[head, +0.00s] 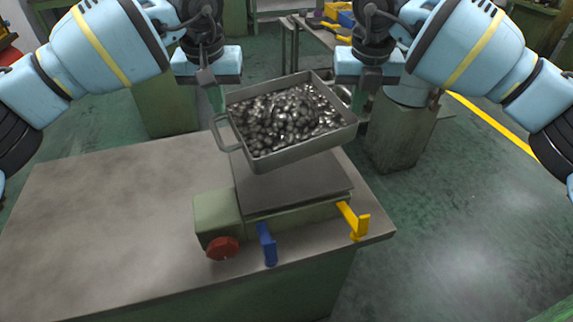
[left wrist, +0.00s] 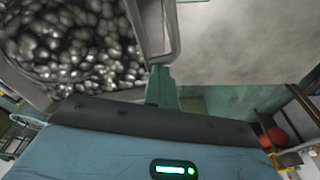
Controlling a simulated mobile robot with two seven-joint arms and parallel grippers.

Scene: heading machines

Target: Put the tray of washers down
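The grey metal tray (head: 305,147) is full of shiny washers (head: 290,115). It hangs, slightly turned and tilted, above the flat grey plate of a small green machine (head: 295,192) on the table. My left gripper (head: 217,98) is at the tray's left handle and appears shut on it. In the left wrist view, a green finger (left wrist: 161,86) meets the handle beside the washers (left wrist: 75,45). My right gripper (head: 358,101) is at the tray's right side and appears shut on the right handle, which is partly hidden.
The machine has a red knob (head: 222,248), a blue lever (head: 267,244) and a yellow lever (head: 354,220) at its front. The table (head: 110,215) is bare to the left. A green cabinet (head: 395,135) stands behind on the right.

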